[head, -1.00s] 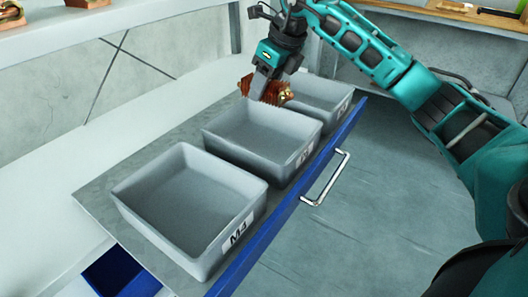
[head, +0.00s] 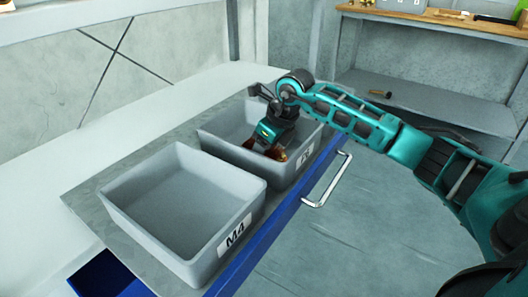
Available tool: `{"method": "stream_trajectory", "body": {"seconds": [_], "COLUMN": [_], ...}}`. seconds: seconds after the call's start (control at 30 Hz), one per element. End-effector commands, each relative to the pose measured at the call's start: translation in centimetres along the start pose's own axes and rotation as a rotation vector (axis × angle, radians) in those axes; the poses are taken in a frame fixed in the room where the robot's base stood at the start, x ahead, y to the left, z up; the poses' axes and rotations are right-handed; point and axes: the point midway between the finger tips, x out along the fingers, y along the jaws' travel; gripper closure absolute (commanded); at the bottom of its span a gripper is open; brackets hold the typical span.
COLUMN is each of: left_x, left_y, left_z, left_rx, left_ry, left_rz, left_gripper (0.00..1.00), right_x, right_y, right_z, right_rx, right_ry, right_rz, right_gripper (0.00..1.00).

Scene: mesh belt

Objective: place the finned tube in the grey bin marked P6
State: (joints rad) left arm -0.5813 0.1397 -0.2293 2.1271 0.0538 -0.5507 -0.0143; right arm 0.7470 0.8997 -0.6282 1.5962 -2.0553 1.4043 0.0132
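My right gripper (head: 264,146) reaches down into the middle grey bin (head: 222,148), near its front right side. It appears shut on the copper-coloured finned tube (head: 276,153), which shows at both sides of the fingers, low inside the bin. Whether the tube touches the bin floor I cannot tell. The nearest grey bin (head: 180,205) is empty and marked M4. A third bin behind is mostly hidden by my arm. My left gripper is not in view.
The bins stand in a row on a grey drawer with a blue front (head: 262,248) and a metal handle (head: 328,182). The floor on the right is open.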

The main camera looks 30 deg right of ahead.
Motion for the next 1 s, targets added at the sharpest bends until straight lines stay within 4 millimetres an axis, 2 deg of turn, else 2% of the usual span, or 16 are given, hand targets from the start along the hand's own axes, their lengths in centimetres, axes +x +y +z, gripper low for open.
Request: {"method": "stream_trajectory", "body": {"seconds": [0.13,0.33,0.37,0.6,0.87,1.0], "left_x": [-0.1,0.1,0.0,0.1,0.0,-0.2], "left_y": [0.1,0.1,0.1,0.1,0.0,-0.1], "left_z": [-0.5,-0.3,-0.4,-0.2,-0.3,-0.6], "left_rx": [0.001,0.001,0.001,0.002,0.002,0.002], "left_ry": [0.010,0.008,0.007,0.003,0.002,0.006], "left_rz": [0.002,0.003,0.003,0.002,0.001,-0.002], "left_gripper": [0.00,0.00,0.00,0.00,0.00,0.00], "right_x": [0.0,0.3,0.3,0.3,0.1,-1.4], "right_y": [0.0,-0.1,0.0,-0.1,-0.1,-0.2], "right_z": [0.1,-0.1,-0.1,-0.1,0.0,0.1], "right_rx": [0.000,0.000,0.000,0.000,0.000,-0.001], "right_ry": [-0.004,-0.003,-0.001,-0.001,-0.001,-0.003], "right_rz": [-0.001,-0.002,-0.001,-0.001,-0.001,-0.004], "right_gripper": [0.93,0.93,0.46,0.23,0.23,0.23]}}
